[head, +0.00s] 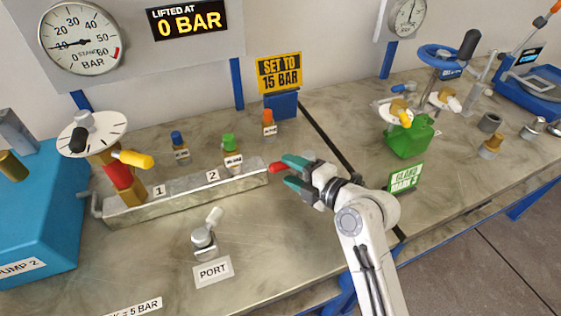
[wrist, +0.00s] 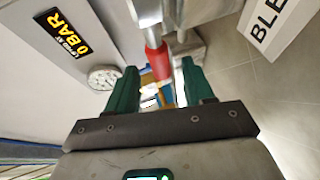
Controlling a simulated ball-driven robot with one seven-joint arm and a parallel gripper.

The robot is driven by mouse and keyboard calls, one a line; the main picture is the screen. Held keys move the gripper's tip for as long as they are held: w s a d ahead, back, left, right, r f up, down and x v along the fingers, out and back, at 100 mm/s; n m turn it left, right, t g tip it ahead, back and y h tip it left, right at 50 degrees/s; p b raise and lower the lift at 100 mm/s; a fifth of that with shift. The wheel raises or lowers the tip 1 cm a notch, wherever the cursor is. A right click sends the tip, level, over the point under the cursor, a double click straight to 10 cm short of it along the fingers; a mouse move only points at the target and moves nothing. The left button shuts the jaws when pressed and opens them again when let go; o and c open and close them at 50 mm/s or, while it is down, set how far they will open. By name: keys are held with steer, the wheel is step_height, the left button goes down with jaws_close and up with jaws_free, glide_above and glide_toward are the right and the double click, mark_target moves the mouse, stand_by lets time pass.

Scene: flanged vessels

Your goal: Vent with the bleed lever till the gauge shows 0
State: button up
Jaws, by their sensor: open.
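The bleed lever's red grip (head: 278,167) is at the right end of the grey manifold block (head: 190,190). My gripper (head: 288,171) is open, its green fingers just right of the red grip. In the wrist view the red grip (wrist: 158,62) lies between the two spread fingers (wrist: 160,88), and I see no clear contact. A white label (wrist: 270,22) starting "BLE" is beside it. The round pressure gauge (head: 82,38) is on the back panel, its needle pointing left near the 10 mark.
A "LIFTED AT 0 BAR" display (head: 187,18) and a "SET TO 15 BAR" sign (head: 279,73) stand behind. A yellow-handled valve (head: 133,158) is at the block's left, a port fitting (head: 203,238) in front. A green vessel (head: 408,137) stands right of my arm.

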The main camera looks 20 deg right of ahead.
mark_target(285, 168)
steer(key=shift+p+x, duration=0.3)
steer(key=shift+x, duration=1.8)
jaws_close()
